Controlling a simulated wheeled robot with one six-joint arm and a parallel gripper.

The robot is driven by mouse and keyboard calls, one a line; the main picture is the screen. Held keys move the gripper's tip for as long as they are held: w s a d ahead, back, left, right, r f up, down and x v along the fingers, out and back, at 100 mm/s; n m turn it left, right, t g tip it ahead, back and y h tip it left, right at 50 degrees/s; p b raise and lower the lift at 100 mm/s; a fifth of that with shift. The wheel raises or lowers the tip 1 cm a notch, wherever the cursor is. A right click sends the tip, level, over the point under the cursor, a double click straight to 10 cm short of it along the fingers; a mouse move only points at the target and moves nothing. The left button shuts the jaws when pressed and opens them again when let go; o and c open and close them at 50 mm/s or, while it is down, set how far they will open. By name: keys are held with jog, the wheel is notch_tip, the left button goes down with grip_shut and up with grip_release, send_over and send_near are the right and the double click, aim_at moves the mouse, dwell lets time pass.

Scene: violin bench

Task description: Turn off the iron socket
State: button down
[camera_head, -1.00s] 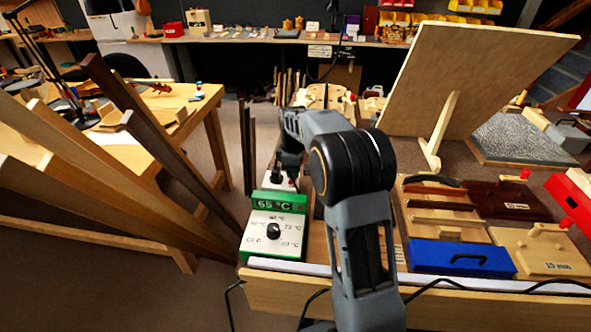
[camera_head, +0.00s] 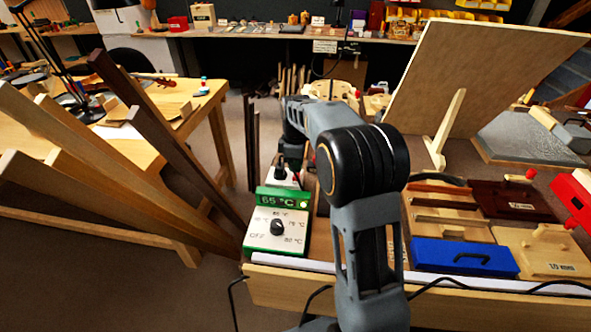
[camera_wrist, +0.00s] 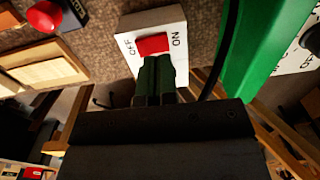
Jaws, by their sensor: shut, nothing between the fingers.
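The iron socket is a white box (camera_wrist: 168,20) with a red rocker switch (camera_wrist: 153,44) between the words OFF and ON in the wrist view. In the head view the socket (camera_head: 273,178) stands just behind the green temperature controller (camera_head: 263,237), with a black plug in its top. My gripper (camera_wrist: 155,62) is shut and empty. Its fingertips are at the near edge of the red switch and overlap it in the picture; I cannot tell whether they touch. The switch's tilt is unclear. My arm hides the fingertips in the head view.
The controller shows 65 °C and has a black knob (camera_head: 277,227). Dark and light wood strips (camera_head: 160,130) lean close on the left. A black cable (camera_wrist: 222,50) runs beside the fingers. A blue box (camera_head: 464,258) and a large tilted board (camera_head: 475,85) stand on the right.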

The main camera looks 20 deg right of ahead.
aim_at(296, 176)
jog(key=shift+w+d+r+p, duration=0.15)
jog(key=shift+r+p, duration=0.2)
jog(key=shift+r, duration=2.1)
